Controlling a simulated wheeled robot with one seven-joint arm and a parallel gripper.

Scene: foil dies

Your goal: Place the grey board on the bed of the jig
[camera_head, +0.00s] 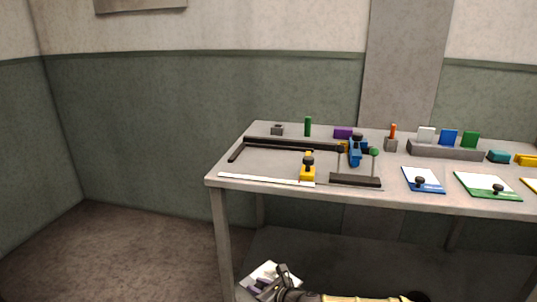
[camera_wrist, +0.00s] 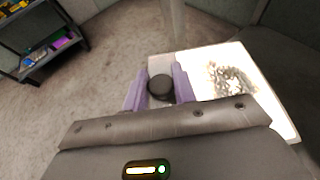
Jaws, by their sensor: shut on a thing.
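My gripper (camera_head: 270,284) is low at the bottom of the head view, in front of the table and below its top. In the wrist view its two purple fingers (camera_wrist: 160,88) are shut on the black knob (camera_wrist: 161,86) of a pale board (camera_wrist: 268,88). The board has a mottled grey pattern and juts out to the right of the fingers; its edges look bright. It also shows in the head view, partly hidden by the gripper. The jig stands on the table's left part, with a dark L-shaped fence (camera_head: 285,145) around a bare grey bed (camera_head: 275,163).
A white strip (camera_head: 265,179) and a yellow clamp (camera_head: 308,170) with a black knob line the bed's front. A blue clamp (camera_head: 355,152) and dark bar (camera_head: 355,181) stand at its right. Blue-edged (camera_head: 421,175) and green-edged (camera_head: 482,182) boards lie further right. The table edge (camera_head: 260,188) is above my gripper.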

